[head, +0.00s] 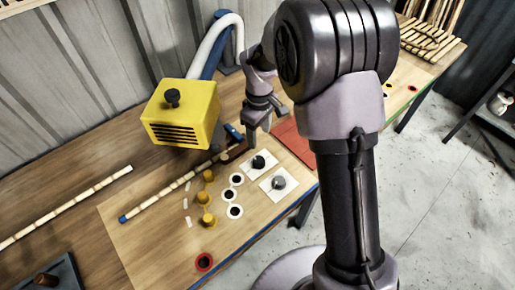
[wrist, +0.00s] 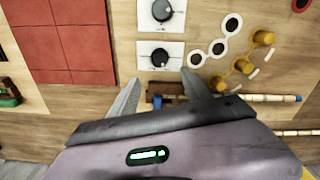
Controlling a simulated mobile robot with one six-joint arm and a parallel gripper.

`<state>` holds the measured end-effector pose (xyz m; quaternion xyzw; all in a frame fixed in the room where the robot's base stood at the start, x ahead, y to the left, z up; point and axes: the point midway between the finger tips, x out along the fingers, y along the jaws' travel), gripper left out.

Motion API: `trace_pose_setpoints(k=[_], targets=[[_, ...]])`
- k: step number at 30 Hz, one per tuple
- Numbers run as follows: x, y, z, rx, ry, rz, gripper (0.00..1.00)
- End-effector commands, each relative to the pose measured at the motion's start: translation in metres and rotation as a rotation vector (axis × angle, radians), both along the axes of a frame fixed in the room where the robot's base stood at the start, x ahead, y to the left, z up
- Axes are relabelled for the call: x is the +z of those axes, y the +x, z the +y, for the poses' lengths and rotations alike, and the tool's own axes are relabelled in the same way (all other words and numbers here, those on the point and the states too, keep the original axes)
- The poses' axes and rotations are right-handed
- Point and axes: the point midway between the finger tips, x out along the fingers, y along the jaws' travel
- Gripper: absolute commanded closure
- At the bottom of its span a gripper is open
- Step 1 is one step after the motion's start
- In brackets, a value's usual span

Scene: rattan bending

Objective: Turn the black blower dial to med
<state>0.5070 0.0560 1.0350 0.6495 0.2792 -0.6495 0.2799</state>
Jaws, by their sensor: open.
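The black dial (head: 258,162) sits on a white plate on the workbench in the head view. In the wrist view the black dial (wrist: 159,54) is just beyond the fingertips, with a pale pointer mark; its setting labels are too small to read. A grey dial (head: 278,182) on its own white plate is nearer the bench's front edge; it also shows in the wrist view (wrist: 162,10). My gripper (head: 264,130) is above the bench, behind the black dial, pointing down. Its fingers (wrist: 158,82) are apart, with nothing held and not touching the dial.
A yellow blower (head: 182,113) with a black top knob stands left of my gripper. Yellow pegs (head: 208,197) and white-ringed holes (head: 235,211) lie left of the dials. A striped rattan pole (head: 165,192) lies behind them. Red tiles (head: 293,142) lie right of the dials.

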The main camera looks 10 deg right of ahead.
Motion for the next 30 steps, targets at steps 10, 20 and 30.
trace_pose_setpoints(k=[10, 20, 30], targets=[[-0.106, -0.001, 0.0, -0.003, 0.001, 0.002, 0.43], [-0.138, 0.0, 0.0, -0.004, 0.001, -0.001, 0.43], [-0.138, 0.0, 0.0, -0.004, 0.001, -0.001, 0.63]])
